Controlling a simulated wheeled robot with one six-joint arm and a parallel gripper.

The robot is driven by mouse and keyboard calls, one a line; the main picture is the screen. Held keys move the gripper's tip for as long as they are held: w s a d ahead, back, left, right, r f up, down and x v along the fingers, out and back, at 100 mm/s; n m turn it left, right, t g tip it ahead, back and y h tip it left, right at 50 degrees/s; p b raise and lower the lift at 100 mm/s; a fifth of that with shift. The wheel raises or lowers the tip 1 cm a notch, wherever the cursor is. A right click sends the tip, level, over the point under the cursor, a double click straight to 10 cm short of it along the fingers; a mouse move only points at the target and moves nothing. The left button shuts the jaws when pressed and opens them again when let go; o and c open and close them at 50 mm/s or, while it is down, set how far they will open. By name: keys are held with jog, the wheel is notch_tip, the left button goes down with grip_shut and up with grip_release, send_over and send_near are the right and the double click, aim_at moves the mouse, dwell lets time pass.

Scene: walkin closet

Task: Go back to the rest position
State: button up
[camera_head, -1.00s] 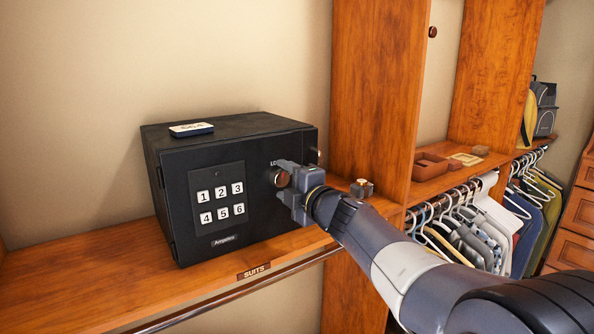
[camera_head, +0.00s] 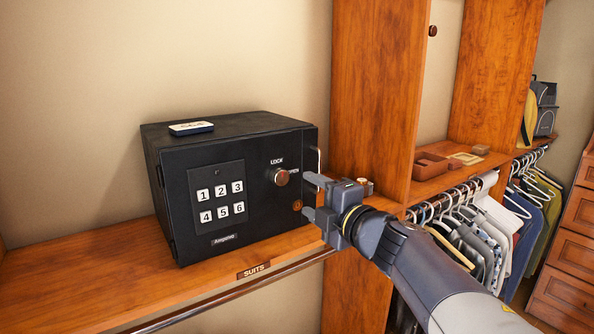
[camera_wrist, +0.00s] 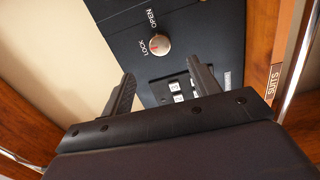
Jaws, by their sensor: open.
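My gripper (camera_head: 316,197) is open and empty in the head view, just right of the black safe (camera_head: 205,143), with its two fingers pointing left toward the safe's front. The safe stands closed on the wooden shelf. Its round knob (camera_head: 281,177) is uncovered, between the number keypad (camera_head: 219,203) and my gripper. In the wrist view my two fingers (camera_wrist: 163,88) are spread apart, and the knob (camera_wrist: 160,43) with the words LOCK and OPEN shows beyond them. Part of the keypad shows behind one finger there.
A small white-topped box (camera_head: 191,128) lies on the safe. A wooden upright panel (camera_head: 378,100) stands close behind my gripper. A hanging rail with clothes (camera_head: 470,235) is at the right. A brown tray (camera_head: 430,167) lies on the right shelf. The shelf left of the safe (camera_head: 85,275) is clear.

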aim_at(283, 178)
jog(key=x, duration=0.9)
jog(key=shift+w+a, duration=0.25)
jog(key=shift+w, duration=0.05)
jog(key=shift+w+r+m+p, duration=0.1)
jog(key=shift+m+p, duration=0.4)
jog(key=shift+p, duration=0.1)
jog(key=shift+m+p, duration=0.55)
jog(key=shift+m, duration=0.65)
jog(key=m+p, duration=0.2)
jog(key=m, duration=0.2)
jog(key=m+p, duration=0.4)
jog(key=m, duration=0.2)
jog(key=shift+m, duration=0.4)
jog(key=shift+m+p, duration=0.9)
jog(key=shift+m, duration=0.8)
jog(key=shift+d, duration=0.1)
